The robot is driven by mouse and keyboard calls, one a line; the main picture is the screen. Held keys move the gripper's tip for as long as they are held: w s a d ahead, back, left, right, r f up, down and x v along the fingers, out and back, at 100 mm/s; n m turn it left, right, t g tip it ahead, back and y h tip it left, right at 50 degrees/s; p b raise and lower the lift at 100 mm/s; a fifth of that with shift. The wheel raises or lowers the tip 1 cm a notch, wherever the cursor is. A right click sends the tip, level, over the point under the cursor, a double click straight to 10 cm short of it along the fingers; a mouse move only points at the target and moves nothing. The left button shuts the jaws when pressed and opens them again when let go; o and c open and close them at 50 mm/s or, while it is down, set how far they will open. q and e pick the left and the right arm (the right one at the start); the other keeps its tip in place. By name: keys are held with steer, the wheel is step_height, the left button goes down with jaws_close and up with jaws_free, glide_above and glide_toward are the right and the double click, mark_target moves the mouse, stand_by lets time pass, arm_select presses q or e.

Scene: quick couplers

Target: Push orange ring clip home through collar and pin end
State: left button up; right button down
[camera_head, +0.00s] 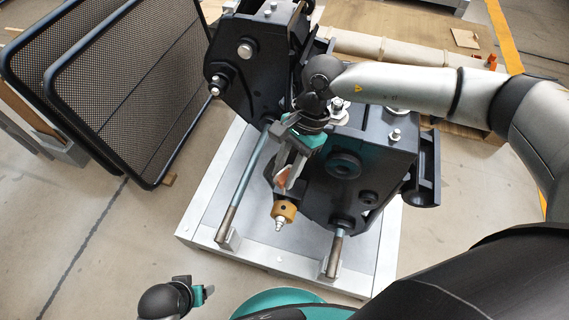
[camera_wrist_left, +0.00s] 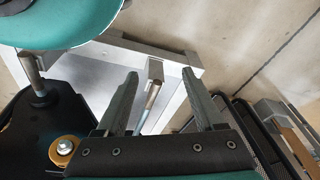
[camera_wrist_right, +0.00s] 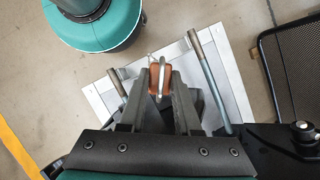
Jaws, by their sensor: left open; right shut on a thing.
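The orange ring clip (camera_head: 281,178) is held between the fingers of my right gripper (camera_head: 291,178), just above the brass collar (camera_head: 285,211). In the right wrist view the clip (camera_wrist_right: 154,82) sits at the tips of my right gripper (camera_wrist_right: 160,85); the fingers hide part of it. The silver pin end (camera_head: 279,225) sticks out below the collar. A brass collar around a silver pin end (camera_wrist_left: 64,147) shows at the lower left of the left wrist view. I cannot tell whether the clip touches the collar. My left gripper (camera_head: 204,294) is open and empty, low and apart from the coupler.
The black coupler (camera_head: 345,165) stands on a pale metal plate (camera_head: 263,256). Two steel rods, one left (camera_head: 240,195) and one right (camera_head: 335,250), flank the collar. Black mesh panels (camera_head: 130,85) stand at the left. The floor at lower left is clear.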

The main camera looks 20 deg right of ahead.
steer(key=shift+f+b, duration=0.9)
steer(key=shift+f, duration=0.05)
step_height(320, 180, down, 2)
steer(key=shift+f+b, duration=0.1)
steer(key=shift+b, duration=0.9)
arm_select(q)
steer(key=w+r+t+b, duration=0.1)
steer(key=w+r+t, duration=0.1)
steer(key=r, duration=0.8)
steer(key=shift+w+d+r, duration=0.2)
steer(key=shift+w+d, duration=0.05)
steer(key=shift+w, duration=0.3)
arm_select(e)
steer(key=shift+f, duration=0.8)
steer(key=shift+f, duration=3.6)
